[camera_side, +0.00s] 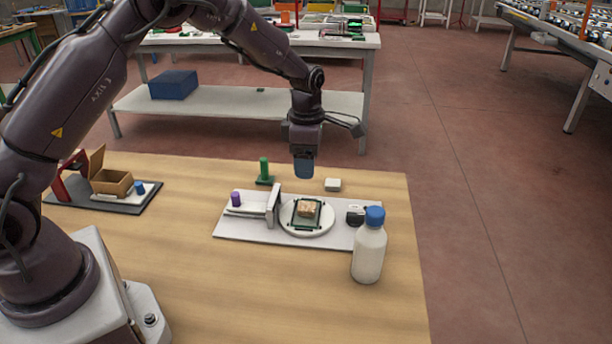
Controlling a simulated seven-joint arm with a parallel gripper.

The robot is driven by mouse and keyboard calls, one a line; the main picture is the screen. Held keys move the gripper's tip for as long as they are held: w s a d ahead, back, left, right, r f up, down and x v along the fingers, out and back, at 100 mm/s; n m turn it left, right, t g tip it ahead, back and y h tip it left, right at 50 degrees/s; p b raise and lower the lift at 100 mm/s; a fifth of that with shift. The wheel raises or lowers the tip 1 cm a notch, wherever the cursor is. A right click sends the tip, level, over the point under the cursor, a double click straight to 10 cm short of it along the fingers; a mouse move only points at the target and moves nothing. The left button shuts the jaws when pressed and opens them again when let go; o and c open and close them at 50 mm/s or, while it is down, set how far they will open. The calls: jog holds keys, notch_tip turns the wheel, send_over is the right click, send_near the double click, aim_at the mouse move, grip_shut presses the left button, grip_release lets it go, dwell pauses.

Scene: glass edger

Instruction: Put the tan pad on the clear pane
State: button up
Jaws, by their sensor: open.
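The tan pad (309,209) lies on the clear pane (301,222), within the pane's dark green edges. The pane rests on a round white disc (322,229) on the pale base plate of the glass edger. My gripper (304,174) is open, pointing down, with blue-grey fingers. In the picture it is above the pad and apart from it, holding nothing that I can see. The gap between the fingers is hard to make out from this side.
An upright grey plate (273,205) stands left of the disc, with a purple cylinder (236,198) beyond it. A blue-capped white bottle (369,250) stands at front right. A green post (264,170) and a white block (333,185) are behind.

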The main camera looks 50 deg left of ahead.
jog(key=s+d+r+m+t, duration=0.2)
jog(key=s+r+m, duration=0.45)
jog(key=r, duration=0.25)
jog(key=s+d+r+m+t, duration=0.1)
jog(key=s+r+m, duration=0.55)
jog(key=r, duration=0.25)
jog(key=s+d+r+m+t, duration=0.2)
jog(key=s+m, duration=1.2)
jog(key=shift+s+r+t, duration=0.2)
jog(key=shift+s+t, duration=0.1)
jog(key=shift+s, duration=0.05)
